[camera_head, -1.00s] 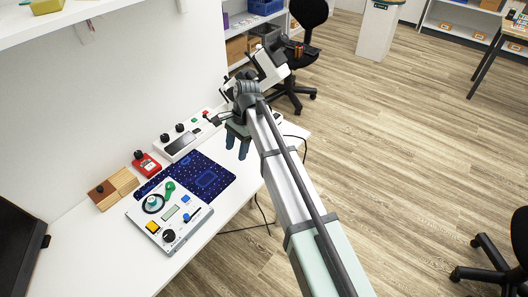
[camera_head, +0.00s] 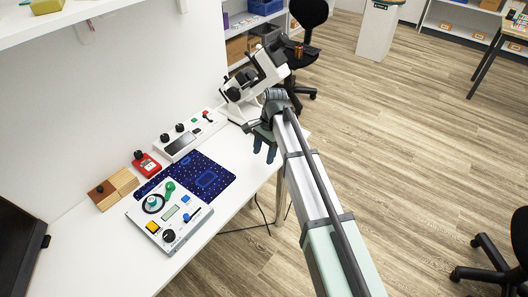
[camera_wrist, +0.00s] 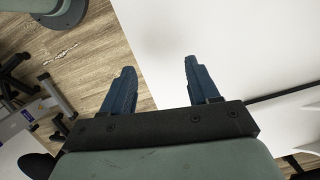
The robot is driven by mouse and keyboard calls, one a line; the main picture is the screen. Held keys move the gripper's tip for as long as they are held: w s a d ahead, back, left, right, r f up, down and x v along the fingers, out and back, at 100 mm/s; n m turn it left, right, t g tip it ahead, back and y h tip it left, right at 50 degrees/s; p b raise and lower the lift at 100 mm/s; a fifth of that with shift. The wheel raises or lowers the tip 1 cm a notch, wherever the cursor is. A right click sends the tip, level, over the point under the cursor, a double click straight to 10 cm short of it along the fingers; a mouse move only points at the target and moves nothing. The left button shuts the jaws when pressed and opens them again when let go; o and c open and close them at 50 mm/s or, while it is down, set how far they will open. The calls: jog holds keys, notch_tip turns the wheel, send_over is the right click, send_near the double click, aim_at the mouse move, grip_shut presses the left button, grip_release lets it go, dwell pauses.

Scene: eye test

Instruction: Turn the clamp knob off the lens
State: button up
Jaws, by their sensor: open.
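A white instrument with black knobs (camera_head: 262,72) stands at the far right end of the desk, tilted up on its base. A black knob (camera_head: 232,94) shows on its left side. I cannot tell which knob is the clamp knob, and no lens can be made out. My gripper (camera_head: 264,150) is at the desk's right edge, in front of and below the instrument, apart from it. In the wrist view my gripper (camera_wrist: 159,68) has its two blue fingers wide apart with nothing between them. The instrument is not seen there.
On the white desk (camera_head: 222,214) are a control panel (camera_head: 187,234), a blue patterned mat (camera_head: 221,184), a red box (camera_head: 147,165), a wooden block (camera_head: 102,196) and a long white panel with knobs (camera_head: 188,144). A black chair (camera_head: 306,18) stands behind the instrument.

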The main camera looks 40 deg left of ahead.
jog(key=shift+c, duration=0.2)
jog(key=s+a+r+n, duration=0.25)
jog(key=s+a, duration=0.35)
jog(key=s, duration=0.4)
jog(key=s+a+r+n, duration=0.1)
jog(key=s+a+r, duration=0.2)
jog(key=s+a, duration=0.5)
notch_tip(320, 180, up, 7)
jog(key=n+t, duration=0.3)
jog(key=n, duration=0.1)
send_over(169, 184)
notch_tip(169, 184, down, 14)
jog(key=shift+d+r, duration=0.1)
jog(key=shift+c, duration=0.3)
jog(key=c, duration=1)
